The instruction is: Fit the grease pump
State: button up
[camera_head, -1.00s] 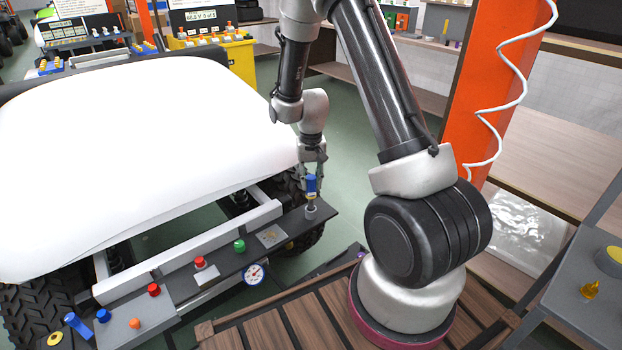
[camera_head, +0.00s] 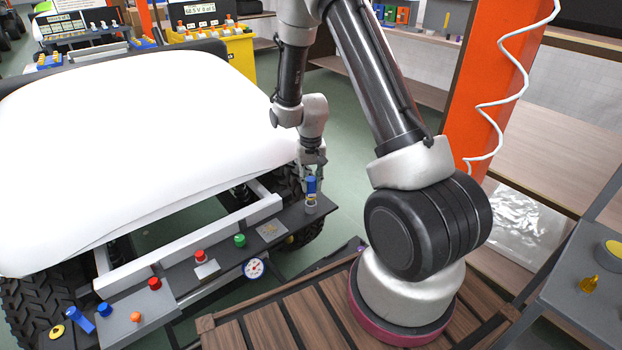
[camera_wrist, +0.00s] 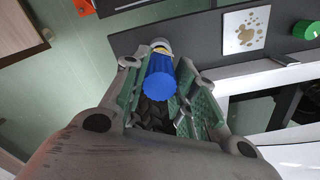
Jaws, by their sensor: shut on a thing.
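The grease pump, a blue cylinder (camera_head: 311,185) with a yellowish lower part, stands upright at the right end of the dark front bar (camera_head: 220,257). Its lower end is at a grey round collar (camera_head: 310,206) on the bar; I cannot tell how deep it sits in it. My gripper (camera_head: 312,172) is above the pump and shut on it. In the wrist view, the blue ribbed cap (camera_wrist: 160,84) lies between the green-padded fingers (camera_wrist: 165,95), and the grey collar (camera_wrist: 160,45) shows just beyond it.
A stained light plate (camera_head: 271,230), a green knob (camera_head: 240,240), a red knob (camera_head: 199,256) and a dial gauge (camera_head: 253,269) sit along the bar. The white cart hood (camera_head: 140,150) is behind it. An orange post (camera_head: 495,80) with a coiled white hose stands right.

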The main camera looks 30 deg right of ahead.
jog(key=shift+f, duration=0.6)
jog(key=o, duration=1.1)
notch_tip(320, 180, up, 12)
